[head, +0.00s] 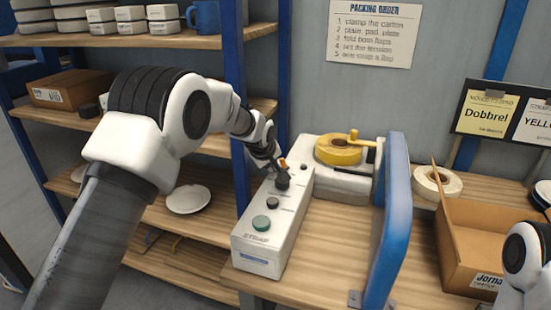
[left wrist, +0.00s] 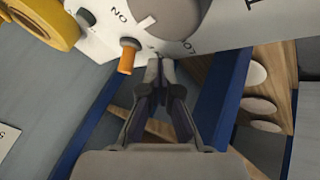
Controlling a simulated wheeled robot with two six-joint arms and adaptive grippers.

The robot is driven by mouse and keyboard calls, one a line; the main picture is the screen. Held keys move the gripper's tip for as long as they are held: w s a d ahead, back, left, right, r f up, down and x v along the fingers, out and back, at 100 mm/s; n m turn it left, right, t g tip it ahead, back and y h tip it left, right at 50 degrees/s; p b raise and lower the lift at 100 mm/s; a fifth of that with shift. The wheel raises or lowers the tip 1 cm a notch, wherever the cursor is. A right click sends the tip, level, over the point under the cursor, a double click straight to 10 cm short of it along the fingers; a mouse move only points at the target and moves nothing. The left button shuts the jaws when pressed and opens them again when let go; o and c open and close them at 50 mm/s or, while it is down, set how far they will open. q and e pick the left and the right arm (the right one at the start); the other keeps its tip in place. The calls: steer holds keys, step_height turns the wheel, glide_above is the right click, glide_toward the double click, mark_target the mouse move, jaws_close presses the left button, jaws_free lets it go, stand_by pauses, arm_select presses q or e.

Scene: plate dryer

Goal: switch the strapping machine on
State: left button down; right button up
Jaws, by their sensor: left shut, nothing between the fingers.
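The strapping machine is a white box (head: 250,245) marked STRAP, with a green button (head: 261,222), dark round knobs and an orange lever (head: 283,162) at its far end. A yellow strap roll (head: 338,149) sits behind it. My left gripper (head: 279,178) is at the far part of the control panel, close to the orange lever. In the left wrist view, my left gripper (left wrist: 160,68) is shut and empty. The orange lever (left wrist: 127,58) stands just left of the fingertips, apart from them, near upside-down ON lettering. My right gripper is out of view; only part of my right arm shows.
A blue upright panel (head: 392,220) stands right of the machine. A blue shelf post (head: 236,90) rises left of the machine, beside shelves with plates and cups.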

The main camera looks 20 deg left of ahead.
mark_target(284, 166)
arm_select(q)
steer(key=shift+w+d+r, duration=0.25)
steer(key=shift+w+d, duration=0.15)
steer(key=shift+w, duration=0.1)
steer(key=shift+d+r, duration=0.1)
steer(key=shift+d, duration=0.1)
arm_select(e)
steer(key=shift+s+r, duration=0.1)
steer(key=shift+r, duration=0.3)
arm_select(q)
steer(key=shift+w, duration=0.15)
steer(key=shift+d+r+p, duration=0.15)
steer(key=shift+d+p, duration=0.25)
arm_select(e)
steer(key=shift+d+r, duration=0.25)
arm_select(q)
steer(key=shift+d, duration=0.75)
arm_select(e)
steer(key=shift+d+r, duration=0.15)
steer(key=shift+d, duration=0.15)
arm_select(q)
steer(key=shift+a, duration=0.2)
